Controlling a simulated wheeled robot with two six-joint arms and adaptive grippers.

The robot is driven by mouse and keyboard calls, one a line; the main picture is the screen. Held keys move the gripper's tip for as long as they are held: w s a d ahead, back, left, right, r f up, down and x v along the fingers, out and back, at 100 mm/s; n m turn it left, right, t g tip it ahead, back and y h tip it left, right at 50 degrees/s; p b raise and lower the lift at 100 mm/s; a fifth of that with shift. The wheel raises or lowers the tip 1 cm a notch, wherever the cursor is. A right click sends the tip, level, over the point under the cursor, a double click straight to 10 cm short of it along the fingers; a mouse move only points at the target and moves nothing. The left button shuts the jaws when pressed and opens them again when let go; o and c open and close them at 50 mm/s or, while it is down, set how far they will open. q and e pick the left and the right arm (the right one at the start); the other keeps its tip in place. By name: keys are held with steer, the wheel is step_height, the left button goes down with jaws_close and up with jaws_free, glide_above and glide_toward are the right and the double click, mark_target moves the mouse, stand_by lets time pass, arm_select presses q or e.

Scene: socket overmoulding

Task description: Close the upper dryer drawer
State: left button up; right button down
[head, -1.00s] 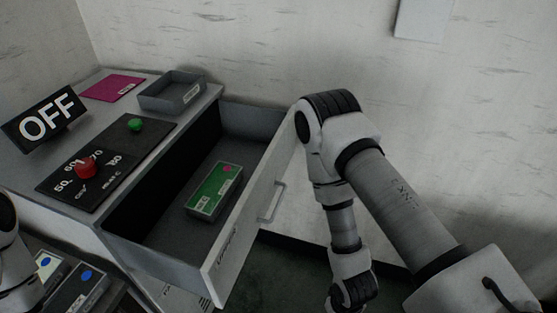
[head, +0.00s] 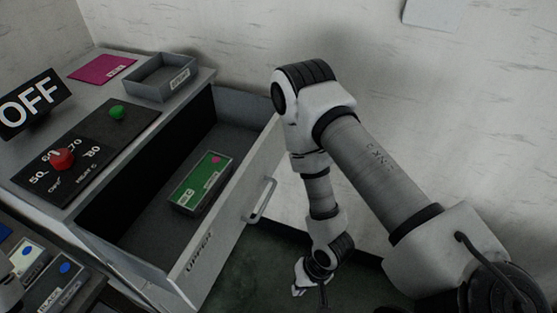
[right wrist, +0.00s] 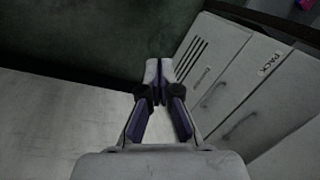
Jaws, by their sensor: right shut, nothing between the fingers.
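The upper dryer drawer (head: 215,258) is pulled out of the grey dryer cabinet (head: 190,100). Its front panel reads UPPER and carries a bar handle (head: 262,200). A tray with a green top (head: 203,180) lies inside on the drawer floor. My right gripper (head: 300,288) hangs low, to the right of the drawer front and apart from it, partly hidden by its wrist. In the right wrist view, the right gripper's fingers (right wrist: 158,75) are together and empty. My left gripper is not clearly in view.
The cabinet top carries a control panel with a red knob (head: 62,158) and green button (head: 117,112), an OFF sign (head: 30,103), a grey tray (head: 160,78) and a magenta sheet (head: 103,68). Cabinet fronts, one labelled PACK (right wrist: 268,65), show in the right wrist view. A wall stands behind.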

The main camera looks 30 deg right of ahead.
steer(key=w+d+r+m+t+y+b, duration=0.25)
steer(key=w+r+m+t+y, duration=0.35)
steer(key=w, duration=0.8)
steer(key=w+d+r+t+y+b, duration=0.1)
steer(key=d+r+t, duration=0.25)
steer(key=d, duration=0.45)
steer(key=w+d+r+t+y+b, duration=0.1)
steer(key=d+r+t, duration=0.3)
steer(key=d, duration=0.5)
steer(key=b, duration=0.6)
glide_toward(271, 159)
steer(key=x, duration=0.2)
steer(key=b+x, duration=0.1)
steer(key=x, duration=0.1)
steer(key=b+x, duration=0.1)
steer(key=x, duration=0.2)
steer(key=shift+a+r, duration=0.15)
steer(key=shift+r, duration=0.2)
steer(key=shift+w+b, duration=0.1)
steer(key=shift+b, duration=0.2)
